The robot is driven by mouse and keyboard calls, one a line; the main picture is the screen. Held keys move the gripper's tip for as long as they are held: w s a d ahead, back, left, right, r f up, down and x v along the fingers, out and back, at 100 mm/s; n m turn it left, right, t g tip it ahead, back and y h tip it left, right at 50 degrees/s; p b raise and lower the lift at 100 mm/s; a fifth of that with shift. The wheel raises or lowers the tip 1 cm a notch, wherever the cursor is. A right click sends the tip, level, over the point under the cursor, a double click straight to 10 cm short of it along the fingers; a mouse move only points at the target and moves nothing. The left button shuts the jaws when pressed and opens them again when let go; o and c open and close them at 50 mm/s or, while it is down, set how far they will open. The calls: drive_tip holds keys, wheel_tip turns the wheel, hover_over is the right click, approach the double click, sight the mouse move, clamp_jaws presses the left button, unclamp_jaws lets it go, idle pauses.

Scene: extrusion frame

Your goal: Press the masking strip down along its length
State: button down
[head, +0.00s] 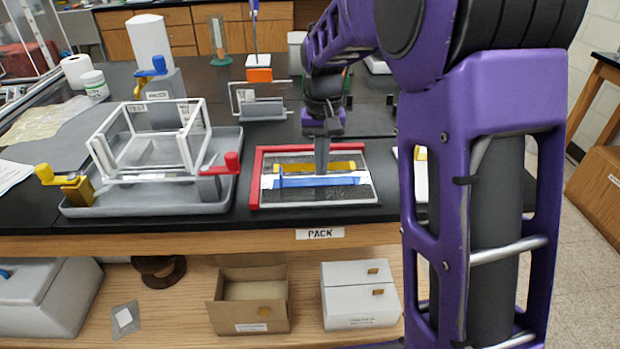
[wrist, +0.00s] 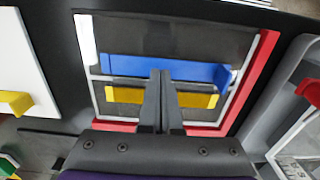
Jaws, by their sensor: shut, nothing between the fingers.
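The blue masking strip (head: 322,181) lies across a dark panel (head: 335,195) in a tray with a red edge (head: 256,180). An upright blue piece stands at its left end in the head view and at the right end in the wrist view (wrist: 165,70). A yellow bar (head: 300,167) runs parallel behind it; it also shows in the wrist view (wrist: 125,95). My gripper (head: 322,172) points down with its fingers shut and empty, at the middle of the strip. In the wrist view the fingertips (wrist: 161,73) overlap the strip. I cannot tell whether they touch it.
A wire-framed grey block (head: 262,110) stands behind. The bench front edge with its PACK label (head: 320,233) is close.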

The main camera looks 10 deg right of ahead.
sight(343, 180)
drive_tip(key=shift+f, duration=0.95)
idle(1.2)
drive_tip(key=shift+r+p, duration=0.85)
drive_tip(key=shift+r, duration=0.1)
drive_tip(key=shift+d, duration=2.4)
drive_tip(key=shift+s+f, duration=0.1)
drive_tip(key=shift+f, duration=0.85)
